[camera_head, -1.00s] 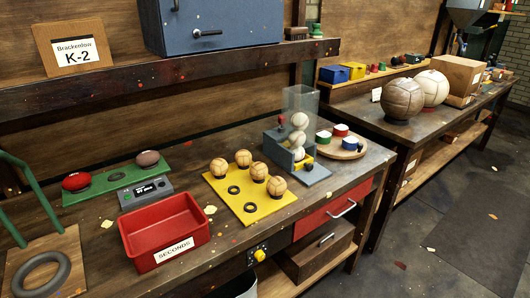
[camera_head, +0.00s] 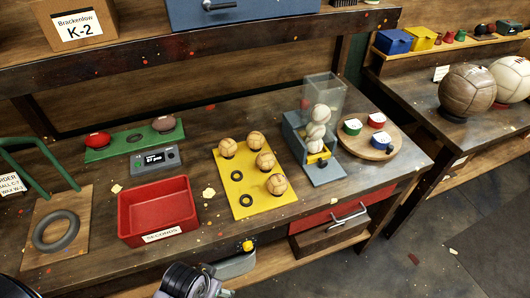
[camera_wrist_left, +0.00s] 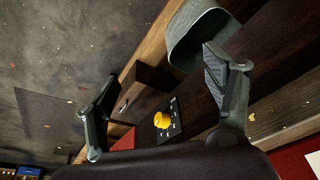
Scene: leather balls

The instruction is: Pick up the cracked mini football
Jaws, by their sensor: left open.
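Several tan mini footballs sit on a yellow board (camera_head: 236,187) on the bench: one at back left (camera_head: 228,147), one at back middle (camera_head: 256,140), one at right (camera_head: 266,161) and one at front right (camera_head: 277,184). Cracks are too small to make out on any of them. Two dark rings on the board are empty. My left gripper (camera_wrist_left: 160,66) is open and empty in the left wrist view, by the bench front. Part of my dark left arm shows at the bottom edge of the head view. My right gripper is not in view.
A red SECONDS tray (camera_head: 158,211) stands left of the board. A clear tube dispenser (camera_head: 322,119) with pale balls and a round wooden tray (camera_head: 371,142) stand right. A yellow knob (camera_wrist_left: 162,120) and a grey bin (camera_wrist_left: 200,38) are near the left gripper.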

